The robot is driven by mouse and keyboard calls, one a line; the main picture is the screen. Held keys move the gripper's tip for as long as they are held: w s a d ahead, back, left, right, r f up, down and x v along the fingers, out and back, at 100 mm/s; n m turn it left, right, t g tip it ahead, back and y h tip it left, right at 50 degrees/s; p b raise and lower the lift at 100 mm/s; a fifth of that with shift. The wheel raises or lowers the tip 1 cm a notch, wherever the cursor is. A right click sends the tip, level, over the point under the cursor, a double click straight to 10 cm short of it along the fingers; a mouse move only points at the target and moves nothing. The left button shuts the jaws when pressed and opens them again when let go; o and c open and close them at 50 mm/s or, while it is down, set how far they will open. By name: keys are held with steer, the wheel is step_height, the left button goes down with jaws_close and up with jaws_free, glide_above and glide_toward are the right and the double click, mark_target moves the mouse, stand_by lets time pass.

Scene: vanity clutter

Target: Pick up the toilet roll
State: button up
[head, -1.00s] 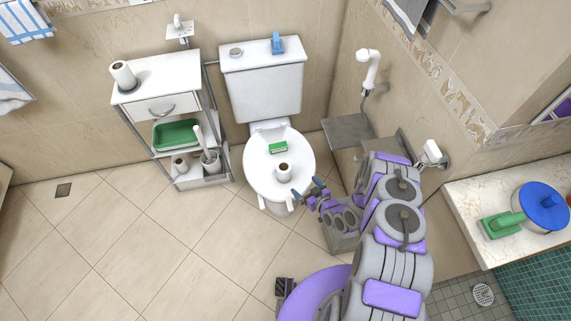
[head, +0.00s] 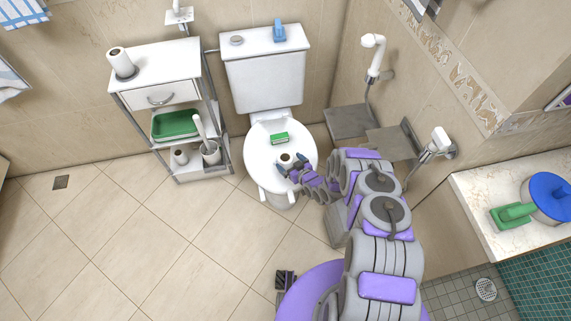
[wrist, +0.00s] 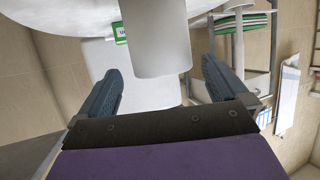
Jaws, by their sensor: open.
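A white toilet roll (head: 287,158) stands upright on the white toilet lid (head: 268,175), in front of a small green and white box (head: 279,138). My gripper (head: 291,164) is right at the roll, with its blue-grey fingers on either side in the head view. In the wrist view the roll (wrist: 157,38) is a pale cylinder ahead, between the spread fingers (wrist: 160,72). The gripper is open, and I see gaps beside the roll. Part of the roll is hidden by the fingers in the head view.
A shelf unit (head: 155,60) on the left holds another roll (head: 121,62) on top, a green tray (head: 176,124) and a further roll (head: 181,157) lower down. The tank (head: 265,85) stands behind the lid. A counter (head: 475,195) is at right. Floor at left is clear.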

mark_target(285, 159)
steer(key=b+x, duration=0.1)
steer(key=x, duration=0.3)
steer(key=shift+a+f, duration=0.15)
steer(key=shift+a, duration=0.05)
steer(key=shift+d, duration=0.1)
steer(key=shift+c, duration=0.2)
steer(key=c, duration=1)
